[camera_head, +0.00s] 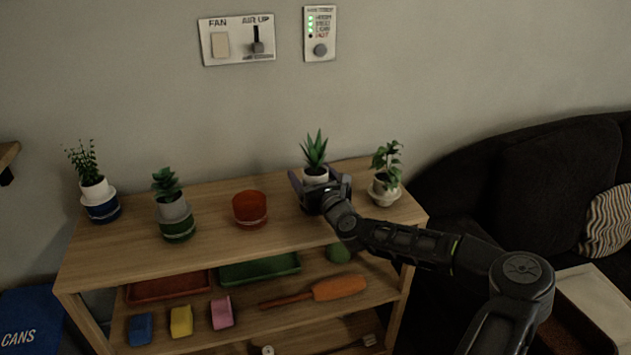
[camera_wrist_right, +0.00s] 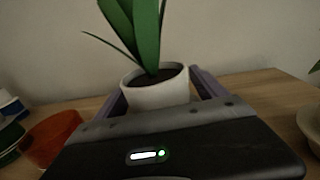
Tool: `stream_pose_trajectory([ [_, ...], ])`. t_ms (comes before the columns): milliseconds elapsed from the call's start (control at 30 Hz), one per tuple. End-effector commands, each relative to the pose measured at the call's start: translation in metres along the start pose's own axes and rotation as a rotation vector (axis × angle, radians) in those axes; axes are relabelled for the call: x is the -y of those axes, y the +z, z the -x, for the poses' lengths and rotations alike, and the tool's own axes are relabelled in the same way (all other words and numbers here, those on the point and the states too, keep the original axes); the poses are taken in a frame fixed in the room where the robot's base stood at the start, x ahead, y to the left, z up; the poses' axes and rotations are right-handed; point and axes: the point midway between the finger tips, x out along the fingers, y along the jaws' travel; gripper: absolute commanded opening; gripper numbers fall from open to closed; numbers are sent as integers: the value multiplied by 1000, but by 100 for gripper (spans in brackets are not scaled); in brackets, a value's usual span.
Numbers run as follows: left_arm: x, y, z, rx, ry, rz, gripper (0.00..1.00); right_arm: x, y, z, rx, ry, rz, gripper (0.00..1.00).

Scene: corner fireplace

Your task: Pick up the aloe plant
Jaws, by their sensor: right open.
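The aloe plant (camera_head: 314,150) has pointed green leaves and stands in a white pot on the shelf top, right of the middle. It also shows in the right wrist view (camera_wrist_right: 148,38), with its white pot (camera_wrist_right: 158,93) close in front of the camera. My right gripper (camera_head: 315,178) is open, with one purple finger on each side of the white pot. I cannot tell whether the fingers touch it. The lower part of the pot is hidden behind the gripper. My left gripper is not in view.
A red-orange pot (camera_head: 250,209) stands left of the gripper, and a leafy plant (camera_head: 387,163) stands close on its right. Two more potted plants stand at the left. A dark sofa (camera_head: 530,185) is at the right.

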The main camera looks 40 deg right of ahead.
Motion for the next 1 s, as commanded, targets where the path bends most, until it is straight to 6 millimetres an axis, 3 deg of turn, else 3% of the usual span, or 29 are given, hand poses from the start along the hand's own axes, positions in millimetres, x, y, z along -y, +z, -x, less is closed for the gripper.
stream_pose_trajectory([
  [467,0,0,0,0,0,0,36,0,0,0,0,0,0,80],
  [1000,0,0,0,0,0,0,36,0,0,0,0,0,0,36],
])
